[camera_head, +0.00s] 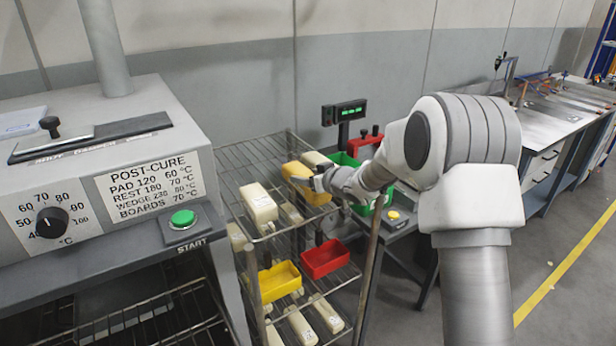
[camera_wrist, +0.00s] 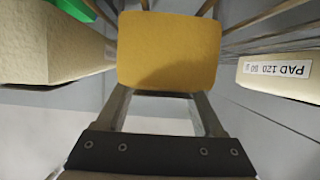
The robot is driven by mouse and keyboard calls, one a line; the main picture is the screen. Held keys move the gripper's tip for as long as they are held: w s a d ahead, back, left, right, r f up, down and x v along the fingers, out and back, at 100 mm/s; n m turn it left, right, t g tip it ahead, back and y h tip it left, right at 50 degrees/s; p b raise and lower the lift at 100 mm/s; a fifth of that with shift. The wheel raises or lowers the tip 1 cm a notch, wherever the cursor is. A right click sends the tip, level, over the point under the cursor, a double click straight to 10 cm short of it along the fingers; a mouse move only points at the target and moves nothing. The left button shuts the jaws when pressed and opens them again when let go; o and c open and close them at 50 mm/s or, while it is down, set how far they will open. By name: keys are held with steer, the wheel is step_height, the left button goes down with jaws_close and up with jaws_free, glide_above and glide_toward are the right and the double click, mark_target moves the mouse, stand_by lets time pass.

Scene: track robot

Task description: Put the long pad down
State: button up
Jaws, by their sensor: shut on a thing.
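The long pad (camera_wrist: 170,48) is a yellow-orange block with rounded edges. My gripper (camera_wrist: 158,94) is shut on its near end in the wrist view. In the head view the pad (camera_head: 298,171) is at the top shelf of the wire rack (camera_head: 232,158), with my gripper (camera_head: 312,183) at its right side. My gripper hides part of it. I cannot tell whether the pad touches the shelf wires.
A cream block (camera_head: 260,207) stands left of the pad, and another (camera_head: 314,159) stands close behind it. A labelled cream pad (camera_wrist: 285,78) is at the right in the wrist view. Yellow (camera_head: 280,281) and red (camera_head: 325,258) bins sit lower. The top shelf's back left is clear.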

steer(key=o, duration=1.4)
